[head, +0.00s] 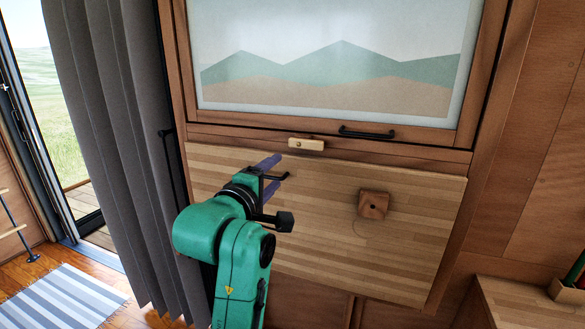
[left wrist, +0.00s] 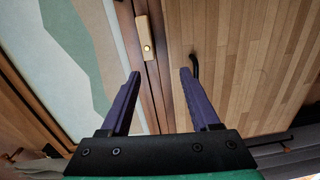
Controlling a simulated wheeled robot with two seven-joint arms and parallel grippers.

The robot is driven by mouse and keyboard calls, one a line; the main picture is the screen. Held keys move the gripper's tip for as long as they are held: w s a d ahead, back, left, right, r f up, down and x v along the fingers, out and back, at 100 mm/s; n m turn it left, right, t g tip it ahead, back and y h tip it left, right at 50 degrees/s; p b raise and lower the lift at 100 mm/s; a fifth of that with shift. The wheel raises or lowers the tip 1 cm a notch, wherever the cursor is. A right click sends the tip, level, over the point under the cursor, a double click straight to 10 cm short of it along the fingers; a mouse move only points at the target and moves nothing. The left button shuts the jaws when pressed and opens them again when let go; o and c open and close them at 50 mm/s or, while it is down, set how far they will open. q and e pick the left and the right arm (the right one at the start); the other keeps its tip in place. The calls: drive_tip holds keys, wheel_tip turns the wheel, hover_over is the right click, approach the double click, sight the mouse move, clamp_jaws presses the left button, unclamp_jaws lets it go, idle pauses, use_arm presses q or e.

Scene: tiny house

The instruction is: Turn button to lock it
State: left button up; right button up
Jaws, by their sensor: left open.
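The button (head: 307,144) is a small pale wooden bar with a brass screw. It lies lengthwise along the wooden frame, just above the top edge of the light wood panel (head: 330,245). In the left wrist view the button (left wrist: 144,38) shows at the top, beyond my fingertips. My left gripper (head: 277,175) is open and empty in front of the upper left part of the panel, below and left of the button. Its two purple fingers (left wrist: 160,73) are spread apart in the left wrist view, not touching the button. My right gripper is not in view.
A square wooden block (head: 373,205) with a dark centre sits on the panel. Above is a framed mountain picture panel (head: 340,70) with a black handle (head: 367,133) right of the button. A grey curtain (head: 105,120) hangs on the left. A wooden surface (head: 520,305) is at lower right.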

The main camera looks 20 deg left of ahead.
use_arm(q)
wheel_tip(320, 180, up, 2)
drive_tip(key=s, duration=0.2)
drive_tip(key=p, duration=0.5)
approach(299, 144)
drive_tip(key=shift+n, duration=0.3)
drive_tip(key=w, duration=0.7)
drive_tip(key=shift+w+d, duration=0.35)
drive_tip(key=shift+w+a+f, duration=0.1)
drive_tip(key=shift+w+f, duration=0.15)
drive_tip(key=shift+w, duration=0.05)
clamp_jaws()
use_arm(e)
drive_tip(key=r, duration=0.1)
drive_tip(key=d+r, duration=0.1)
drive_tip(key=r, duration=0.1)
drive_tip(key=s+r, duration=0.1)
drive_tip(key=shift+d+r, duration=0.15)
